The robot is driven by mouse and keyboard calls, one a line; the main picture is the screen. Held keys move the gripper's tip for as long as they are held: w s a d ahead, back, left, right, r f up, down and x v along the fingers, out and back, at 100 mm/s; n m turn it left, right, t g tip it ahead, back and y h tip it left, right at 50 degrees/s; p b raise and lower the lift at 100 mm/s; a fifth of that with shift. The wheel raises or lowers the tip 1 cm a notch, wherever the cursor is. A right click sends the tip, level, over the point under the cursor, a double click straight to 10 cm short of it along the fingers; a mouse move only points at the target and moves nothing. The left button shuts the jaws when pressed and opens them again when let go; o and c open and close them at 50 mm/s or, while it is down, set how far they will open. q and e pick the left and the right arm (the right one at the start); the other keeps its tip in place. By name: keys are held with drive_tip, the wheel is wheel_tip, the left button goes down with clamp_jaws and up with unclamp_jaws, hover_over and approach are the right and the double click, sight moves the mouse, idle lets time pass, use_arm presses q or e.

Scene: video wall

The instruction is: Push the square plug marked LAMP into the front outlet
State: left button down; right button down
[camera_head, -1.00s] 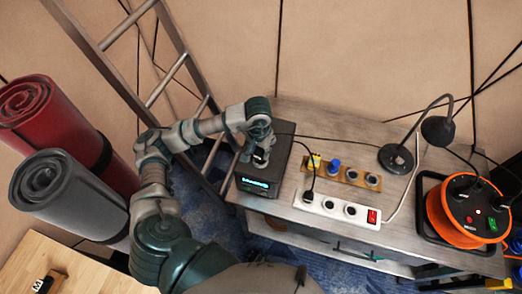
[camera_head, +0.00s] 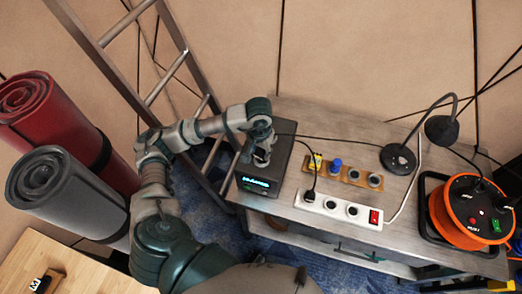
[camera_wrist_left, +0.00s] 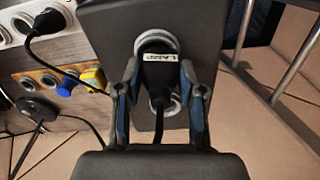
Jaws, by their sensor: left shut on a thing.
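The black square plug marked LAMP (camera_wrist_left: 160,70) is between the fingers of my left gripper (camera_wrist_left: 160,65) in the left wrist view. The gripper is shut on it, and its cord runs down the picture. The plug overlaps the front outlet (camera_wrist_left: 150,37), a pale ring on the dark box (camera_wrist_left: 112,25); I cannot tell how far in it sits. A second outlet (camera_wrist_left: 174,107) is partly behind the cord. In the head view my left gripper (camera_head: 262,153) is above the box (camera_head: 259,183), hiding most of the plug. My right gripper is not in view.
A white power strip (camera_head: 325,203) with a black plug and red switch is right of the box. Behind it is a wooden socket board (camera_head: 343,173) with yellow and blue plugs. A lamp (camera_head: 398,158) and orange cable reel (camera_head: 455,230) are further right.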

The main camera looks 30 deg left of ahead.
use_arm(q)
drive_tip(key=shift+f, duration=0.4)
drive_tip(key=c, duration=1.1)
unclamp_jaws()
drive_tip(key=o, duration=0.4)
drive_tip(key=shift+o, duration=0.4)
drive_tip(key=shift+a, duration=0.2)
drive_tip(key=shift+o, duration=0.2)
drive_tip(key=o, duration=0.4)
drive_tip(key=shift+c, duration=0.2)
drive_tip(key=shift+d, duration=0.1)
drive_tip(key=shift+d+r, duration=0.1)
